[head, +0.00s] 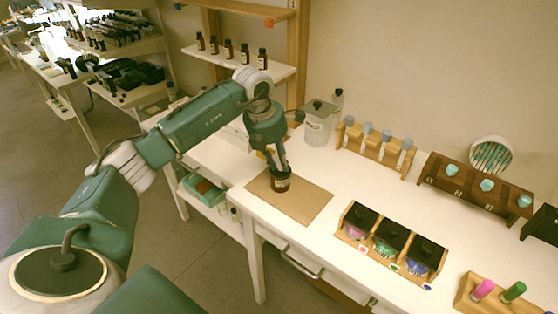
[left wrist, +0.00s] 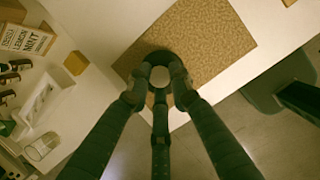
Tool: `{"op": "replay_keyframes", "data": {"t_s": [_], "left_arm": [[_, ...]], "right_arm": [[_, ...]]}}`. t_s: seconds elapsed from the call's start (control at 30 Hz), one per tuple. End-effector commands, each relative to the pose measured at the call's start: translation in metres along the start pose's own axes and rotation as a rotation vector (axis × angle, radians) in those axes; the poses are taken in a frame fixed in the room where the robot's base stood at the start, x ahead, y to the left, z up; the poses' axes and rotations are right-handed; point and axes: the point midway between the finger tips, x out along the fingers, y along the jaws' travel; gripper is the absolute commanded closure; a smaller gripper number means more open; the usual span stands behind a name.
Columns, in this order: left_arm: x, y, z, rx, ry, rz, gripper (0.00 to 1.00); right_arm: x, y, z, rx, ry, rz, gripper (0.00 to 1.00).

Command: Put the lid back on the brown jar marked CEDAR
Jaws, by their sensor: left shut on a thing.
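A small brown jar (head: 281,185) with a pale label stands on the brown mat (head: 305,203) near the table's left end. Its label is too small to read. My left gripper (head: 280,170) points down right at the jar's top, with its fingers closed in. In the left wrist view, my left gripper (left wrist: 160,80) has its fingers shut around a small pale round top, which I take as the lid (left wrist: 160,76). A dark round shape shows just behind it over the mat (left wrist: 215,40). The fingers hide whether lid and jar touch. My right gripper is out of view.
A clear canister (head: 319,124) and a wooden bottle rack (head: 375,149) stand behind the mat. A three-part box (head: 390,243) with dark lids stands to its right. Several brown bottles line a wall shelf (head: 240,62). The mat's right part is bare.

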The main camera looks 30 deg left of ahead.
Motion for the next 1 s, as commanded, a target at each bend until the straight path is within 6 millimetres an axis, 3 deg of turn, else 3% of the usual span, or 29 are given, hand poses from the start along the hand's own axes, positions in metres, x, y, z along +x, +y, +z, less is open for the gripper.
{"op": "replay_keyframes", "data": {"t_s": [0.23,0.27,0.33,0.37,0.57,0.67,1.0], "left_arm": [[0.0,-0.0001,0.0,0.0,0.0,0.0,0.98],[0.0,-0.0001,0.0,0.0,0.0,0.0,0.76],[0.0,-0.0002,0.0,0.0,0.0,0.0,0.62],[0.0001,-0.0002,0.0,0.0,0.0,-0.001,0.58],[0.0002,-0.0003,0.0,0.0,0.0,-0.001,0.58],[0.0003,-0.0003,-0.0001,0.0,0.0,-0.001,0.4],[-0.0009,-0.0003,0.0003,0.0,0.0,-0.001,0.39]], "right_arm": [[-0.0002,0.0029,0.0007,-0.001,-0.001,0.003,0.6],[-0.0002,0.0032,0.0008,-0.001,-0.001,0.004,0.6],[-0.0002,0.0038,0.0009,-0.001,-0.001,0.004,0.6],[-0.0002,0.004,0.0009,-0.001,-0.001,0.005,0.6],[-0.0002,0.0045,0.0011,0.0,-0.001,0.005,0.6],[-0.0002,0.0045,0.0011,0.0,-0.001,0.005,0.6],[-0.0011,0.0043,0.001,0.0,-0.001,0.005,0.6]]}}
